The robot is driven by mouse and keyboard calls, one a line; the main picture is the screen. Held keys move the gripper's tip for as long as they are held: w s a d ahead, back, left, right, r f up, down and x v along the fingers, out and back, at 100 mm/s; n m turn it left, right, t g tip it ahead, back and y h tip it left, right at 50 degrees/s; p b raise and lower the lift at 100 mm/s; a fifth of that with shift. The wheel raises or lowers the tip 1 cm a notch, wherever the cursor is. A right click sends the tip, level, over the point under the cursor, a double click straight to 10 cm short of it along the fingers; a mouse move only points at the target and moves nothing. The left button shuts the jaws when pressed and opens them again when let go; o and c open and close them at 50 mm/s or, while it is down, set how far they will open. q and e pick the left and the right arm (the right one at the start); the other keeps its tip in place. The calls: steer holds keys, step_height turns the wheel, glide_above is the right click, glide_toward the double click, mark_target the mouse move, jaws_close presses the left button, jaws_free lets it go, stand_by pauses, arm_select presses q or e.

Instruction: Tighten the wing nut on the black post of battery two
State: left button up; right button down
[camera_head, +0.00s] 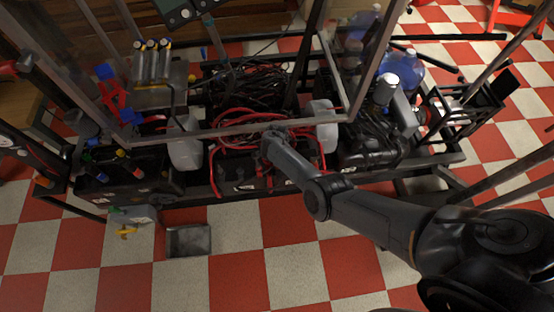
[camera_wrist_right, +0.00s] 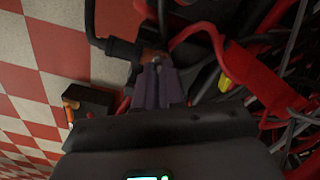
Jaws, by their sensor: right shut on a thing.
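My right gripper (camera_head: 270,140) reaches down among the red and black cables at the middle of the frame. In the right wrist view its two fingers (camera_wrist_right: 158,62) are close together, shut on the wing nut, which the fingertips mostly hide. A brownish metal terminal piece (camera_wrist_right: 151,53) shows at the tips, where a black cable with a thick end (camera_wrist_right: 121,48) comes in from the left. A black battery case (camera_head: 258,182) is partly visible below the cables; its post is hidden. My left gripper is not in view.
Red cables (camera_wrist_right: 262,70) and dark cables crowd the right of the wrist view. Metal frame bars (camera_head: 225,132) cross close to my right arm. White jugs (camera_head: 185,150) stand nearby. A grey tray (camera_head: 188,240) lies on the checkered floor.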

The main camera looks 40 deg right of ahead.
steer(key=m, duration=0.4)
steer(key=shift+w+r+b, duration=0.1)
steer(key=shift+r+b, duration=0.05)
steer(key=shift+b, duration=0.25)
steer(key=shift+m, duration=0.9)
steer(key=c, duration=1.2)
jaws_free()
steer(key=shift+c, duration=0.2)
step_height(320, 180, up, 11)
steer(key=p, duration=0.6)
